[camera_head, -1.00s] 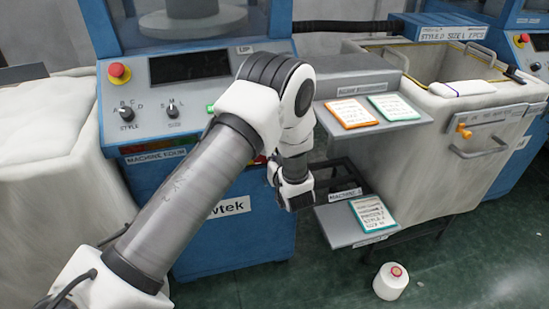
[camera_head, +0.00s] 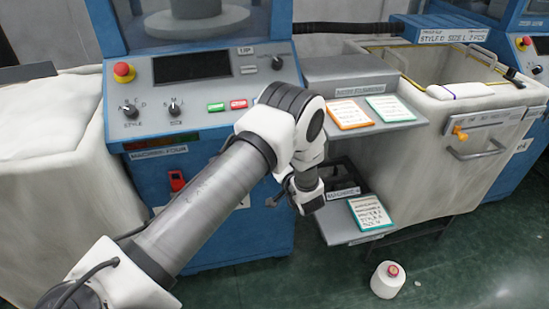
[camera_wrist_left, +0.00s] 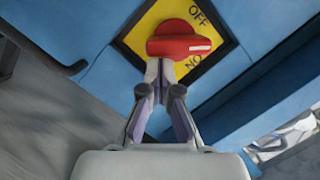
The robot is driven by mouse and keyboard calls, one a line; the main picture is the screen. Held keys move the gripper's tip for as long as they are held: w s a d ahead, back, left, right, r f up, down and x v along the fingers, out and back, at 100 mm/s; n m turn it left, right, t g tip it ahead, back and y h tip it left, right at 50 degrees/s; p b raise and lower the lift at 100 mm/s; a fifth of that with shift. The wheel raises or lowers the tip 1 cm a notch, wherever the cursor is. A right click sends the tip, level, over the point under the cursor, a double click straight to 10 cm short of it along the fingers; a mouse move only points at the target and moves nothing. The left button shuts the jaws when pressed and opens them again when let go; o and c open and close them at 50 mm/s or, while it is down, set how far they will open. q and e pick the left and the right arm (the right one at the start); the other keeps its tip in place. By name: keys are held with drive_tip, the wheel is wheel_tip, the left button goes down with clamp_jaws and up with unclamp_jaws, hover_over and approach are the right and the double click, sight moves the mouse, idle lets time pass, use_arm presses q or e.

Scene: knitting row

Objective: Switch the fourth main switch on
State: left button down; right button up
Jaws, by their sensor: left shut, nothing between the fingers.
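The main switch (camera_wrist_left: 180,42) shows in the left wrist view as a red rotary handle on a yellow plate (camera_wrist_left: 150,24) with a black border. The handle lies crosswise, and its white mark points right, between the words OFF and ON. My left gripper (camera_wrist_left: 160,68) is shut and empty, with its fingertips at the handle's lower edge. I cannot tell whether they touch it. In the head view, my left arm reaches in front of the blue machine labelled MACHINE FOUR (camera_head: 160,152). I cannot make out the yellow plate there. My right gripper is not in view.
The control panel has a red stop button (camera_head: 124,72) and green (camera_head: 216,107) and red (camera_head: 238,104) buttons. A shelf (camera_head: 342,65) with two cards stands to the right. A yarn cone (camera_head: 388,280) stands on the floor. A large bin (camera_head: 400,165) stands at right.

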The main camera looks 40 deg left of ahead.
use_arm(q)
wheel_tip(320, 180, down, 2)
drive_tip(key=m+y+b, duration=0.1)
drive_tip(key=m, duration=0.2)
drive_tip(key=m+y+b, duration=0.1)
drive_tip(key=m, duration=0.2)
drive_tip(key=shift+s+a+f+m, duration=0.15)
drive_tip(key=shift+f+m, duration=0.05)
drive_tip(key=shift+m, duration=0.2)
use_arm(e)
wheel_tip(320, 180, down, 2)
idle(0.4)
